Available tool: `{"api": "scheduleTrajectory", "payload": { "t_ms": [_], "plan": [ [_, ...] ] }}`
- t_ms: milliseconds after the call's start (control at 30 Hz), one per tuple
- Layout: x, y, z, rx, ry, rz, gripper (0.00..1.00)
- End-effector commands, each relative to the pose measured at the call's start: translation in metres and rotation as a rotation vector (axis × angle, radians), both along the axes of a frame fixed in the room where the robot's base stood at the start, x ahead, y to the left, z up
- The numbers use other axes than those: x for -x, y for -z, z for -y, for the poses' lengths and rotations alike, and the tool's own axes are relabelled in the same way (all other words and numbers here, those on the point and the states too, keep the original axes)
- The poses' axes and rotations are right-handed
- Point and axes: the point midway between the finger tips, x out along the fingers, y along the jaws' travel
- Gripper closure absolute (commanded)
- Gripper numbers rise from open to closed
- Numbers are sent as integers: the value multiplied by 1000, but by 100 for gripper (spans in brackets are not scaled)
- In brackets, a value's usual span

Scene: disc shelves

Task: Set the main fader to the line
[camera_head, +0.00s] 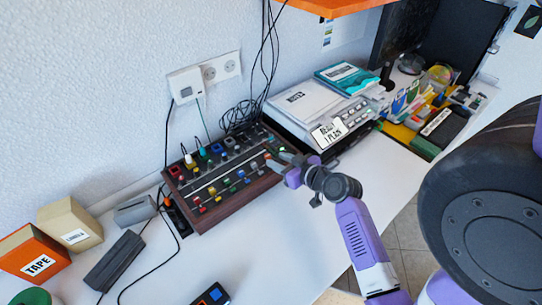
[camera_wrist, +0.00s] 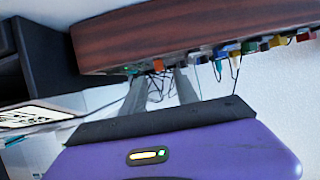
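The mixer (camera_head: 235,205), a dark panel in a brown wooden case, lies on the white desk with several coloured knobs and fader caps. My gripper (camera_head: 274,157) reaches over its right end. In the wrist view the mixer's wooden side (camera_wrist: 200,32) crosses the top. An orange-red cap (camera_wrist: 158,65), probably the main fader, shows between the tips of my gripper (camera_wrist: 162,73). The two grey fingers are apart, with a gap around the cap; I cannot tell whether either touches it. The target line cannot be made out in either view.
A grey device with a label reading READY (camera_head: 328,133) stands close right of the mixer. Cables hang behind it. An orange TAPE box (camera_head: 35,262) and a beige box (camera_head: 70,228) stand at the left. The desk in front of the mixer (camera_head: 270,240) is mostly clear.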

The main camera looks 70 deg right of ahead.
Motion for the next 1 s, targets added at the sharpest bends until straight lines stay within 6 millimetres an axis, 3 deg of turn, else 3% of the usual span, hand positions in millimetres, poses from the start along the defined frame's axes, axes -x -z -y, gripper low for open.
{"api": "scheduleTrajectory", "payload": {
  "t_ms": [300, 667, 867, 1000],
  "plan": [
    [-32, 15, 20, -1, 2, 2, 64],
    [-37, 18, 22, 0, 1, 0, 64],
    [-36, 18, 22, 0, 1, 0, 100],
    [-36, 18, 22, 0, 1, 0, 100]
  ]
}}
